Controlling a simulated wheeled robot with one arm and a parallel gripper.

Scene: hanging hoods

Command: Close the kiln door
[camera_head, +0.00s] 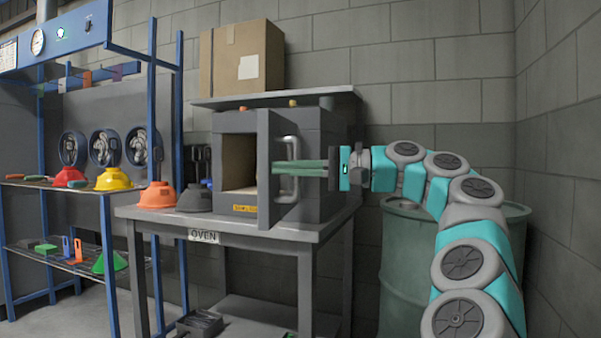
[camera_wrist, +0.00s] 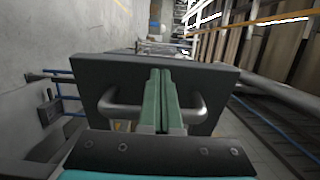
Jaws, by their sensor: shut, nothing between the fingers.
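The kiln (camera_head: 328,165) is a dark grey box on a table marked OVEN. Its door (camera_head: 264,180) stands open, swung out toward the camera, and the hollow inside (camera_head: 240,160) shows to its left. The door's outer face carries a pale vertical bar handle (camera_head: 290,150). In the wrist view the door (camera_wrist: 215,80) is a dark plate ahead, with the handle (camera_wrist: 108,106) across it. My gripper (camera_head: 274,168) has its green fingers together, pointing at the door's outer face. In the wrist view the fingers (camera_wrist: 160,75) cross the middle of the handle; contact is unclear.
A cardboard box (camera_head: 240,58) sits on the shelf above the kiln. An orange bowl-like hood (camera_head: 157,195) and a dark one (camera_head: 194,198) stand left of the kiln. A green drum (camera_head: 405,255) stands right of the table, beneath my arm. A blue rack (camera_head: 105,160) is at left.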

